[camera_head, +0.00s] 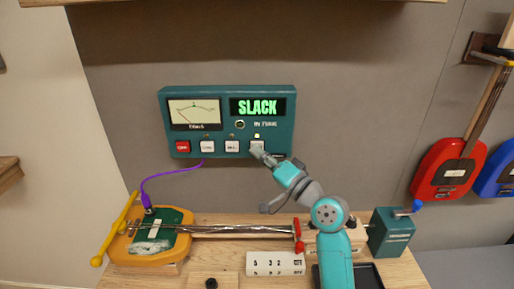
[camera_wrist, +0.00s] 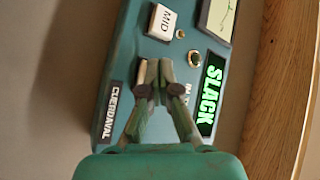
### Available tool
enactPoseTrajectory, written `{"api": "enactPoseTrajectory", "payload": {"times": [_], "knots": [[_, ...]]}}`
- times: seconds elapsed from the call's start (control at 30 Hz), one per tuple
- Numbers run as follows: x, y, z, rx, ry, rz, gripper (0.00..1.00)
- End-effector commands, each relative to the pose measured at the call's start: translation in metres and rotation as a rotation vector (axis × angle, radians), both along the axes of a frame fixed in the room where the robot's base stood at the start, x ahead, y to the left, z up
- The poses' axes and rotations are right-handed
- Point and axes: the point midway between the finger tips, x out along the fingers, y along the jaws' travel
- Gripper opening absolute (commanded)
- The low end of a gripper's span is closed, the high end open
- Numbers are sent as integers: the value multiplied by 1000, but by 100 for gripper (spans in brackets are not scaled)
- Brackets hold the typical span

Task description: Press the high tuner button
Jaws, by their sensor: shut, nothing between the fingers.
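The teal tuner box (camera_head: 228,92) is on the grey wall, and its green display (camera_head: 258,107) reads SLACK. A row of buttons runs along its bottom: a red OFF button (camera_head: 183,146), two pale buttons, and the high button (camera_head: 257,146) at the far right. My gripper (camera_head: 265,155) is at the high button, its fingers shut and empty. In the wrist view my gripper (camera_wrist: 153,72) partly covers the high button (camera_wrist: 141,74); the tips appear at its face, but I cannot tell whether it is pressed in. The MID button (camera_wrist: 163,22) is beside it, clear of the fingers.
A wooden bench (camera_head: 206,272) below holds an orange-bodied instrument (camera_head: 142,248) with a purple cable (camera_head: 165,174) rising to the tuner. A teal box with a blue crank (camera_head: 391,235) stands at the right. Red and blue instruments hang on the right wall.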

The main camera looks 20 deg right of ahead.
Motion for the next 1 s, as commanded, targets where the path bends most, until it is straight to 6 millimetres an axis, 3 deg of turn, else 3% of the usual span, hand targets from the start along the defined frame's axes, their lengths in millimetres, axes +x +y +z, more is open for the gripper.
{"api": "enactPoseTrajectory", "payload": {"times": [0.3, 0.67, 1.0], "knots": [[-13, 5, 0, 0, 1, 1, 0], [-15, 6, 0, 0, 0, 0, 0], [-39, 15, 0, 0, 0, 1, 0]]}}
